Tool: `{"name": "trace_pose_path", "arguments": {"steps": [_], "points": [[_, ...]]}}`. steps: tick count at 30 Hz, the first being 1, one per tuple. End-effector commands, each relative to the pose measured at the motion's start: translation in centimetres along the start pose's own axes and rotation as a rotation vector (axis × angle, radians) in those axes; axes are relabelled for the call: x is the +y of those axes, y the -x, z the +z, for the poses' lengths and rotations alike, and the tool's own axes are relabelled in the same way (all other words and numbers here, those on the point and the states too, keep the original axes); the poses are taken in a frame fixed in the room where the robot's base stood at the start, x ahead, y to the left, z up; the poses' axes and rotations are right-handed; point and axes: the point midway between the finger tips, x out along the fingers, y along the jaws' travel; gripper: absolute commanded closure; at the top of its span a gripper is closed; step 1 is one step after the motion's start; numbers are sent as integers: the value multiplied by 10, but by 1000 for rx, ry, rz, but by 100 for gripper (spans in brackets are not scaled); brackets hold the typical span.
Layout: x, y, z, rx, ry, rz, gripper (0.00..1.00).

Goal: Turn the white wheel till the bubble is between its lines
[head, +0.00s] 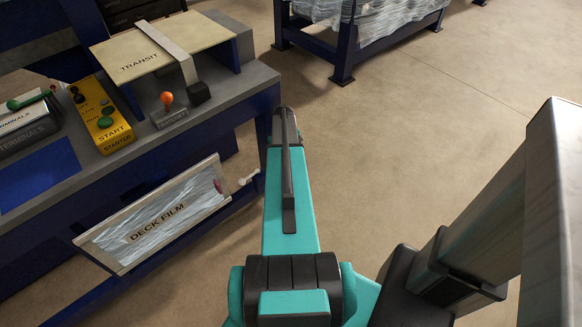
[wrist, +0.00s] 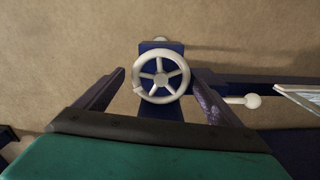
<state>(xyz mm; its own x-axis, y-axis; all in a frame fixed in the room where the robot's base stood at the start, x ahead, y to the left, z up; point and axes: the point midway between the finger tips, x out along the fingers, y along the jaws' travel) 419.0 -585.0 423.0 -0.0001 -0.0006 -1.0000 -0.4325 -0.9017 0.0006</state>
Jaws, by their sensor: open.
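The white wheel (wrist: 161,77), a spoked handwheel, sits on a dark blue mount in the wrist view. My gripper (wrist: 158,72) is open, with one dark finger on each side of the wheel. The wheel shows between the fingers, with a visible gap to each; I cannot tell how far ahead of the fingertips it is. In the head view I cannot make out the wheel, and my teal arm covers the area beside the bench end. I see no bubble or lines in either view.
A white knob (wrist: 250,101) on a short stem is right of the wheel. In the head view, a blue bench carries a yellow starter box (head: 100,115) and an orange-knobbed lever (head: 167,100). Open floor lies right.

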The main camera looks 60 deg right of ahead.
Motion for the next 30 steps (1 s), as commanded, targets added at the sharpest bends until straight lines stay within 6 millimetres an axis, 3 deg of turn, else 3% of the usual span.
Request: {"name": "trace_pose_path", "arguments": {"steps": [18,30], "points": [[0,50,0,1,0,0,11],[0,55,0,0,0,-1,11]]}}
